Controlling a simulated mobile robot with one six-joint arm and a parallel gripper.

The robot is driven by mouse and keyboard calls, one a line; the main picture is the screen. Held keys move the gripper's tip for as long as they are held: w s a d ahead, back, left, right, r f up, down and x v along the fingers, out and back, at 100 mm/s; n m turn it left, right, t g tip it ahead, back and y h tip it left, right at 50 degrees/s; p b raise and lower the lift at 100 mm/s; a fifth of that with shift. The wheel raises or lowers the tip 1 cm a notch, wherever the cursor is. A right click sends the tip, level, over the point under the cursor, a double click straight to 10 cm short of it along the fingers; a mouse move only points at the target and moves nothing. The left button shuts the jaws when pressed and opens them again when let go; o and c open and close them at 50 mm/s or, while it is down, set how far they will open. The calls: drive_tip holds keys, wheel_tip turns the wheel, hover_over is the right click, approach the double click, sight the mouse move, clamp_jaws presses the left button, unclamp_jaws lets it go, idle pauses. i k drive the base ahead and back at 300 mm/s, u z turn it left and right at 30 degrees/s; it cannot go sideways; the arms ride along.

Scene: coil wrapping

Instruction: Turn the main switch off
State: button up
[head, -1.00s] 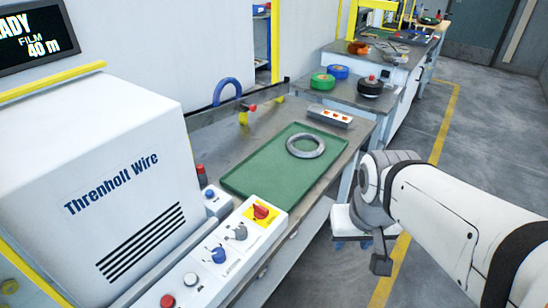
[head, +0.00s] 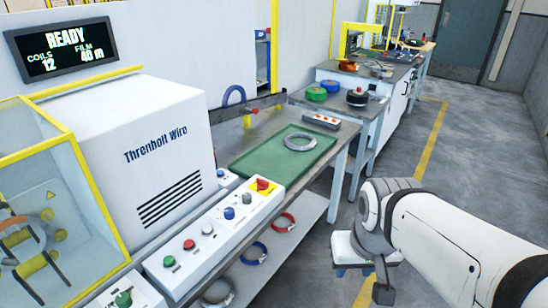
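The red main switch (head: 262,184) sits on a yellow plate at the far right end of the white control panel (head: 196,258). Its knob looks turned at an angle; I cannot read its markings. Blue, grey, red and green controls sit along the same panel. The display (head: 68,48) reads READY, coils 12, film 40 m. My arm reaches in from the right, and my gripper (head: 384,292) hangs low at its end, well to the right of the switch and apart from it. Its fingers are too small and turned away to show their opening.
A grey coil (head: 300,141) lies on the green mat (head: 262,160) behind the panel. Red and blue coils lie on the shelf (head: 300,236) below. A yellow-framed guard (head: 104,205) stands at left. Open floor lies to the right.

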sight(262, 185)
drive_tip(key=u, duration=0.15)
drive_tip(key=i, duration=0.9)
drive_tip(key=z, duration=0.05)
